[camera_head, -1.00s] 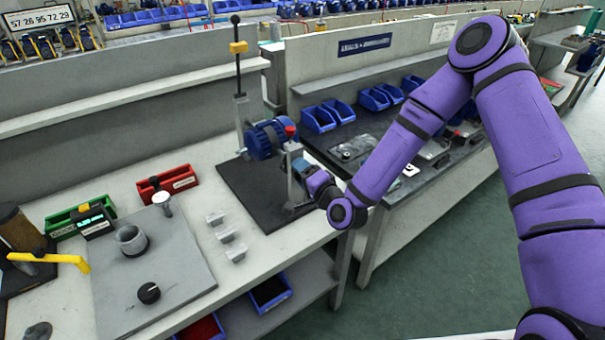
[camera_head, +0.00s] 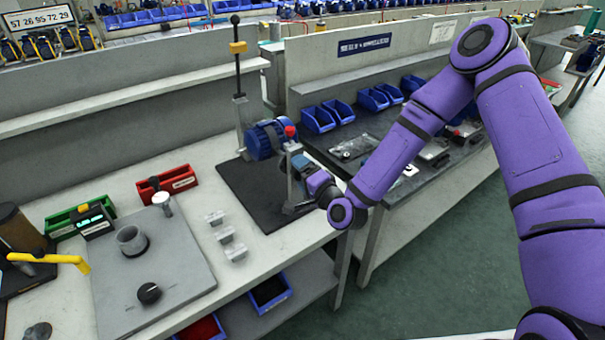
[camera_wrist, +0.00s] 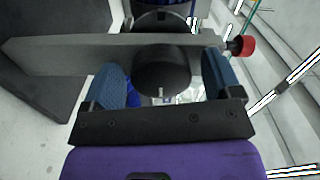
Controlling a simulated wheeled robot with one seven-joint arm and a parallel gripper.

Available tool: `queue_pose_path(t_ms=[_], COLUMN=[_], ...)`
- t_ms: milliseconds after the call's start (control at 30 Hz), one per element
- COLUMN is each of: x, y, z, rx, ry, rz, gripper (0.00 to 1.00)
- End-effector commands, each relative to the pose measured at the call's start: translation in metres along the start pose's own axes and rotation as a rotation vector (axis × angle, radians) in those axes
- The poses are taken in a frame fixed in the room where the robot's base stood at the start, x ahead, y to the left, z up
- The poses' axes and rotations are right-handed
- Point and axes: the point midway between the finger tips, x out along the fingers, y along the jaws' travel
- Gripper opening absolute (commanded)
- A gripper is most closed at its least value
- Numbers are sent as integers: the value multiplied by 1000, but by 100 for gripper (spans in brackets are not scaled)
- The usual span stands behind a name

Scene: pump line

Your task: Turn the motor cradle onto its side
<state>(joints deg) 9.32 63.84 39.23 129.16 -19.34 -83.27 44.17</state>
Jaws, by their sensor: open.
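The motor cradle shows as a grey upright plate (camera_head: 291,170) at the front of a blue ribbed motor (camera_head: 266,138), with a red knob on top. It stands on a dark mat (camera_head: 245,190) at the bench's right end. In the wrist view the grey plate (camera_wrist: 60,55) runs across the picture, with the red knob (camera_wrist: 246,46) at its right end. My gripper (camera_wrist: 163,78) is open at the plate, its blue-padded fingers on either side of a black round hub (camera_wrist: 162,68). I cannot tell whether the pads touch it. The cradle's far side is hidden.
A tall lever post (camera_head: 240,110) stands just behind the motor. Several small grey blocks (camera_head: 225,235) lie left of the mat. Further left are a grey plate with fittings (camera_head: 170,265), a red bin (camera_head: 168,184) and a green bin. A second bench with blue bins (camera_head: 318,118) is behind right.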

Motion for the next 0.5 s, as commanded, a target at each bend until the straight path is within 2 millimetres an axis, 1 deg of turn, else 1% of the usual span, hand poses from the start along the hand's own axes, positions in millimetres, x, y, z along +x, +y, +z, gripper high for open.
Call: queue_pose_path(t_ms=[67,167,267,500], x=[-3,-12,-28,-74], y=[0,0,1,1], z=[0,0,0,0], rx=[0,1,1,2], ry=[0,-2,-1,-1], rz=[0,1,3,3], gripper=[84,84,84,84])
